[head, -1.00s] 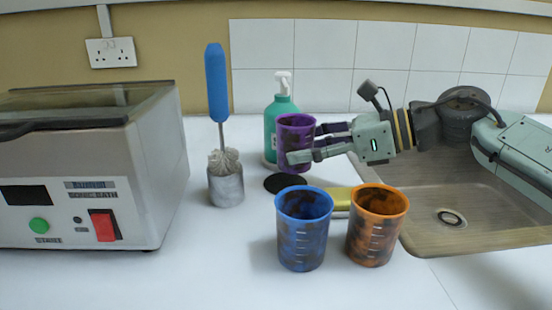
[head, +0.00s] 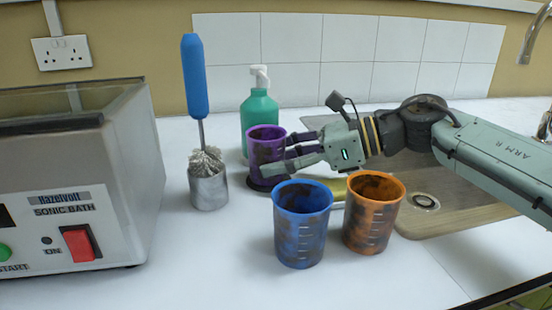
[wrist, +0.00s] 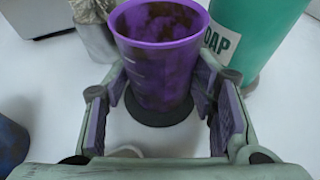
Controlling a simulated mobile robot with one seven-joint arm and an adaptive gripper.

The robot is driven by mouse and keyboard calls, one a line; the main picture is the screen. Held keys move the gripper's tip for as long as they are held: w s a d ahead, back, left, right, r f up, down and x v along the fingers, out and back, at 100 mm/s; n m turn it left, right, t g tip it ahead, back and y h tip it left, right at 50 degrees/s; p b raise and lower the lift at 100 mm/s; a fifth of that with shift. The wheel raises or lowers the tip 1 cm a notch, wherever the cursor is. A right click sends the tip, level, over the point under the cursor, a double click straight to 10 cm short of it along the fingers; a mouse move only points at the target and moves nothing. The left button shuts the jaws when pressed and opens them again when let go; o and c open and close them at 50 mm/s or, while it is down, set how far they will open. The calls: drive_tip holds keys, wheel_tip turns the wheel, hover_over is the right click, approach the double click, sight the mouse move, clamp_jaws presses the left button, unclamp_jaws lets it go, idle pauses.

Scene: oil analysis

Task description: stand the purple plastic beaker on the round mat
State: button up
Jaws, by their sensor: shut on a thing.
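The purple plastic beaker (head: 264,145) is upright, with dark stains, in front of the green soap bottle. It also shows in the wrist view (wrist: 160,65). My gripper (head: 279,156) reaches in from the right and is shut on the beaker, one finger on each side. The dark round mat (wrist: 162,118) shows under and around the beaker's base in the wrist view. In the head view only a thin dark edge of the mat (head: 258,187) shows below the beaker. I cannot tell whether the base touches the mat or hovers just above it.
A blue beaker (head: 301,225) and an orange beaker (head: 372,215) stand in front of my gripper. A blue-handled brush in a metal pot (head: 208,188) is left of the purple beaker. The green soap bottle (head: 258,107) is close behind. The sonic bath (head: 75,190) fills the left.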

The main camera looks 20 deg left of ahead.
drive_tip(key=shift+f, duration=0.2)
drive_tip(key=o, duration=1.2)
drive_tip(key=shift+r, duration=0.15)
drive_tip(key=shift+d+r, duration=0.15)
drive_tip(key=shift+d, duration=0.05)
drive_tip(key=v, duration=1.1)
drive_tip(key=shift+w+d+r, duration=0.1)
drive_tip(key=shift+w+d, duration=0.05)
drive_tip(key=shift+d, duration=0.1)
